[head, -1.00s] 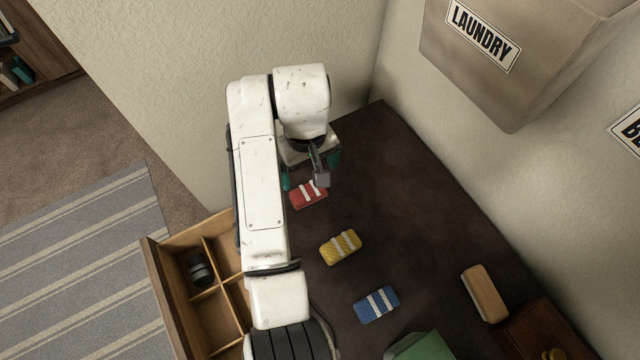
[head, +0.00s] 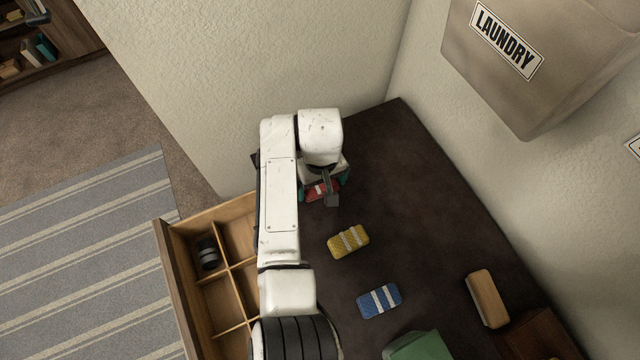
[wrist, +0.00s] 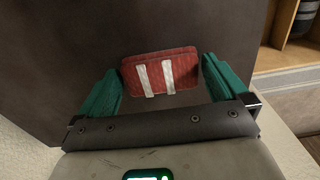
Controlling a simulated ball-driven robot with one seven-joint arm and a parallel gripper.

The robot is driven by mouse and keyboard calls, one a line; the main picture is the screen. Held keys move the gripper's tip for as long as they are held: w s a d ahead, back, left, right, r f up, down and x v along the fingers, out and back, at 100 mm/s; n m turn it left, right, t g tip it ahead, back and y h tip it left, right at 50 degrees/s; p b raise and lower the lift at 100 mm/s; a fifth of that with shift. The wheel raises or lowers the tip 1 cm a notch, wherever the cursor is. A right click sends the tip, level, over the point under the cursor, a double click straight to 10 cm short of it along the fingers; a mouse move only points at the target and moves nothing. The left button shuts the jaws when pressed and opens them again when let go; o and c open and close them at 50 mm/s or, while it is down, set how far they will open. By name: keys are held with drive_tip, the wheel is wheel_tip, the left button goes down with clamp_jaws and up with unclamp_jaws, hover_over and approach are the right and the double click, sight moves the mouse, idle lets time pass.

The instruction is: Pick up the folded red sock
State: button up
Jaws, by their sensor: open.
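The folded red sock (wrist: 184,70) with two white stripes lies flat on the dark desk top (head: 430,200). In the head view the sock (head: 318,191) is partly hidden under my gripper (head: 325,187). In the wrist view my gripper (wrist: 172,80) is open, with one green finger on each side of the sock. The sock sits between the fingers, with a small gap at each side. I cannot tell exactly how high the fingertips are above the desk.
A yellow striped bundle (head: 348,241) and a blue striped bundle (head: 379,300) lie nearby. A tan block (head: 486,299) is at the right, a green object (head: 418,347) at the bottom. A divided wooden drawer (head: 184,285) holds a dark roll (head: 208,253). A laundry bin (head: 560,60) is above.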

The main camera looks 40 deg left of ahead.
drive_tip(key=c, duration=0.7)
